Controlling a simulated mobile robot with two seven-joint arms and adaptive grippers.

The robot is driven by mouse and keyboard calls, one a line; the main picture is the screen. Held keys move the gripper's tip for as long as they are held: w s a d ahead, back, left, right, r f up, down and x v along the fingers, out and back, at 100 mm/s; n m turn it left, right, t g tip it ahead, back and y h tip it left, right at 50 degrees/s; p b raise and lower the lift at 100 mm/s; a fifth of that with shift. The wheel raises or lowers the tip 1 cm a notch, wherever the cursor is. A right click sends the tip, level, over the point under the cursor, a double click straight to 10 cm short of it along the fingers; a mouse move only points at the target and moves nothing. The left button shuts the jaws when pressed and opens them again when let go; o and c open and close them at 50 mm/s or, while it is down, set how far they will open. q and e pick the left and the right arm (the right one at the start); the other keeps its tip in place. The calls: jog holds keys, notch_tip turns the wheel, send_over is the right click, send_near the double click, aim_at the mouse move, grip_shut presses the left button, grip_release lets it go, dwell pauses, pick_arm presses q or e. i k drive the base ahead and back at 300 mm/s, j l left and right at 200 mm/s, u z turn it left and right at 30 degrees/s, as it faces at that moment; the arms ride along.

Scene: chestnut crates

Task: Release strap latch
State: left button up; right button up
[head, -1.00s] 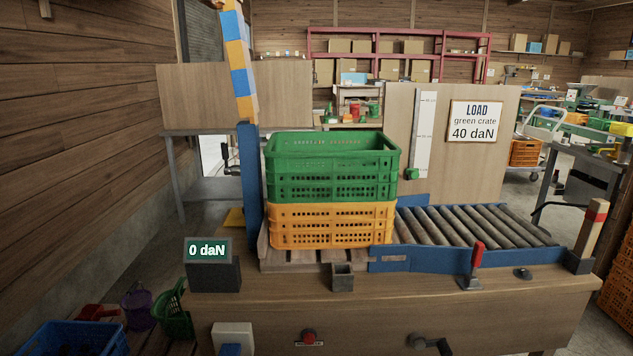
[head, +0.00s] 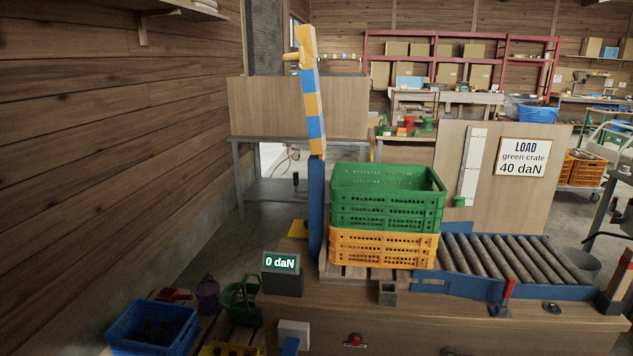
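A green crate (head: 386,197) sits on top of an orange crate (head: 384,249) in the head view. The stack stands on a slatted wooden pallet (head: 350,273) beside a blue upright post (head: 316,210). A leaning arm with blue, orange and yellow segments (head: 312,90) rises above the post. A red-handled lever (head: 507,291) stands upright at the bench's right front. A white box with a blue part (head: 292,332) is at the bench's front edge. I cannot make out a strap or its latch for certain. Neither of my grippers is in view.
A display (head: 281,263) reads 0 daN. A sign (head: 525,158) reads LOAD, green crate, 40 daN. A roller conveyor (head: 513,257) lies right of the stack. A blue crate (head: 152,327) stands at the lower left.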

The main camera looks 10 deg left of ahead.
aim_at(295, 175)
jog(key=j+z, duration=0.4)
jog(key=j, duration=2.1)
jog(key=i, duration=0.05)
